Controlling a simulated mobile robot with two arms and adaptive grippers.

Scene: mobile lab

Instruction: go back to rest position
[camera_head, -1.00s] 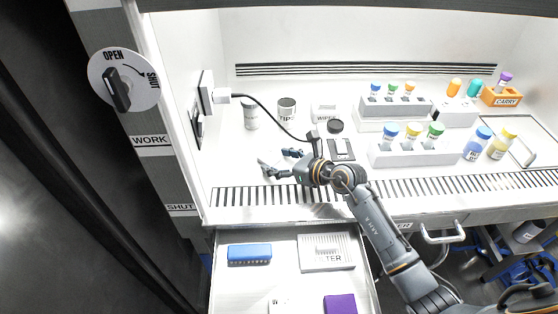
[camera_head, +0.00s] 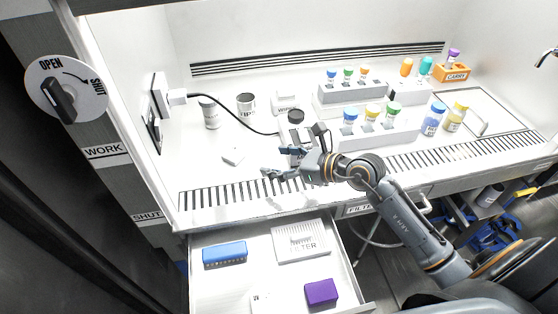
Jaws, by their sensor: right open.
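My right gripper (camera_head: 275,163) is over the front part of the white work surface (camera_head: 200,170), just behind the front grille. Its fingers point left and are apart, with nothing between them. A small white block (camera_head: 233,156) lies on the surface to the left of the fingers, apart from them. My left gripper is not in view.
An open drawer (camera_head: 200,280) below holds a blue box (camera_head: 224,252), a filter (camera_head: 300,241) and a purple box (camera_head: 321,292). Racks with capped vials (camera_head: 375,137) stand at the right. A black cable (camera_head: 235,113) crosses the surface behind the gripper.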

